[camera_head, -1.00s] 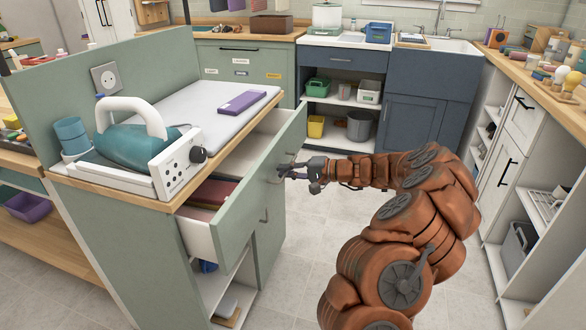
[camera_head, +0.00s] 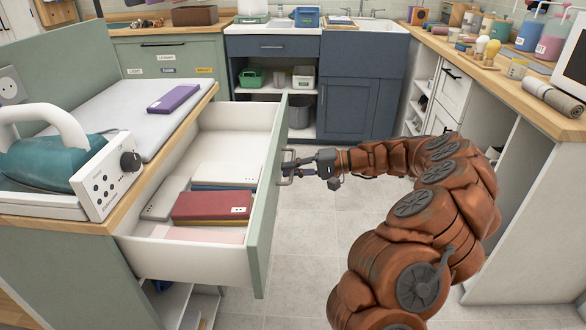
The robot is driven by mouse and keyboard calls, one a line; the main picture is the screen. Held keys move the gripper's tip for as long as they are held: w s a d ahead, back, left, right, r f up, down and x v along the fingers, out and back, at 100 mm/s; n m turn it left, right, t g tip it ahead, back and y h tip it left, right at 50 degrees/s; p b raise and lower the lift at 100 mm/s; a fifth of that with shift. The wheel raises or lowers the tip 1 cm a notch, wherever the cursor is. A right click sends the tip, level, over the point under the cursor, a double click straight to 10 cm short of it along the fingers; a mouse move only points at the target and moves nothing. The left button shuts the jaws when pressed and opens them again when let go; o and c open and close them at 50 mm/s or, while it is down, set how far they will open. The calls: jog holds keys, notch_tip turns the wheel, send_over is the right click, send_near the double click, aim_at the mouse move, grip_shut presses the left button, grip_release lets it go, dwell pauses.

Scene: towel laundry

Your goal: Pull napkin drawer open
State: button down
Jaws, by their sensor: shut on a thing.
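The napkin drawer (camera_head: 262,215) of the green cabinet stands well open in the head view. Inside lie a dark red folded napkin (camera_head: 212,206), a pale pink one (camera_head: 205,234), and white and grey folded cloths (camera_head: 228,174). The far part of the drawer floor is bare. My gripper (camera_head: 290,164) is at the metal handle (camera_head: 286,178) on the outer face of the drawer front and is shut on it. The fingertips are small in this view and partly overlap the handle.
A teal iron station (camera_head: 60,165) and a purple folded cloth (camera_head: 174,98) are on the cabinet top. Open shelves are under the drawer. Clear tiled floor (camera_head: 320,235) lies right of the drawer front. A side counter (camera_head: 500,85) runs along the right.

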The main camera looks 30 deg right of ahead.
jog(key=c, duration=1.2)
grip_release()
jog(key=shift+c, duration=0.2)
jog(key=v, duration=1.2)
